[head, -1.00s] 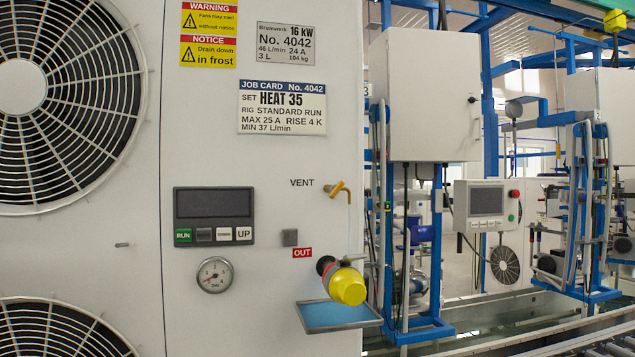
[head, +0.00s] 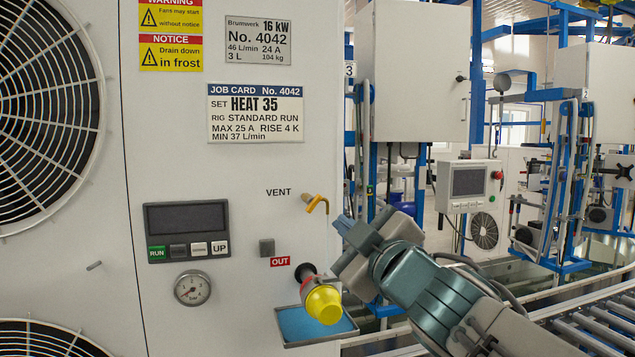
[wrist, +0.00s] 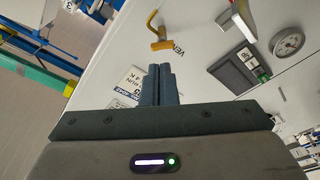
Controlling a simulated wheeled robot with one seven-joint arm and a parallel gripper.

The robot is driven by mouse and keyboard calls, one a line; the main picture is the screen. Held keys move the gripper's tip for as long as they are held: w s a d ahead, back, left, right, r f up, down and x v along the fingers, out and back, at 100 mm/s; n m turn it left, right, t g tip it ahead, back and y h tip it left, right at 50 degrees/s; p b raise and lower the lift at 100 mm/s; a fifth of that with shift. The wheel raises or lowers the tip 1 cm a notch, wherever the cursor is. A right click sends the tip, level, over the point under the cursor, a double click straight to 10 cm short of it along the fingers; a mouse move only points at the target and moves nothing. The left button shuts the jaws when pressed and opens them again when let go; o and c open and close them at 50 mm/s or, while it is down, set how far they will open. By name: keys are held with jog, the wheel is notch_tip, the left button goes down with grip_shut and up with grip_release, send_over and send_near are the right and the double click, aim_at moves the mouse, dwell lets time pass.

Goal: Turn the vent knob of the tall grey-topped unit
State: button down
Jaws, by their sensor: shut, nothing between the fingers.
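The vent knob (head: 317,203) is a small yellow-orange hooked lever on the white front panel, right of the word VENT. In the wrist view the vent knob (wrist: 158,38) stands out from the panel, beyond my fingertips. My gripper (head: 345,224) is shut and empty, just right of and slightly below the knob, apart from it. In the wrist view its two blue-grey fingers (wrist: 159,72) lie together and point toward the panel. The unit's grey top is out of view.
Below the knob a yellow-capped outlet (head: 322,300) juts over a blue-lined tray (head: 290,322). A control panel (head: 187,231) and a pressure gauge (head: 192,288) are to the left. A blue-framed stand with a grey cabinet (head: 415,70) and a roller conveyor (head: 590,320) are at right.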

aim_at(317, 200)
jog(key=shift+w+a+r+n+y+p, duration=0.55)
jog(key=shift+w+a, duration=0.2)
jog(key=shift+w, duration=0.55)
jog(key=shift+w+a+r+n+y+p, duration=0.45)
jog(key=shift+w+a+p, duration=0.2)
jog(key=shift+w, duration=0.6)
jog(key=shift+w+a+r+n+y+p, duration=0.5)
jog(key=shift+w+a, duration=0.3)
jog(key=shift+w, duration=0.5)
jog(key=shift+f, duration=0.15)
